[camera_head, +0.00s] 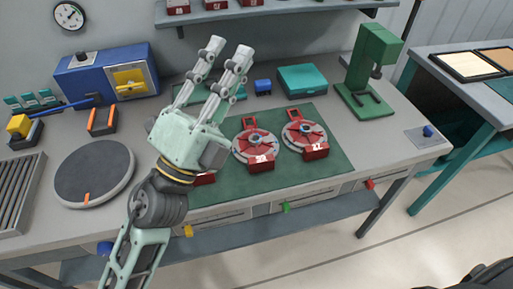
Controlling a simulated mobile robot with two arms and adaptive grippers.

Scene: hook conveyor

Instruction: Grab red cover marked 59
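Two round covers with red tops and grey rims lie on the green mat. One red cover (254,146) is in the middle and another red cover (305,134) is to its right. Each has a small white label on its front block, too small to read surely. A third red piece (205,179) shows only in part, mostly hidden behind my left gripper. My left gripper (229,48) is above the mat's left side, fingers pointing toward the back, apart with nothing between them. It is left of the two covers and touches neither. My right gripper is not in view.
The green mat (337,165) lies on a grey workbench. A grey turntable disc (94,172) and a blue box (107,72) are at the left. A teal box (302,81) and a green press (372,69) stand behind the mat. A shelf hangs above.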

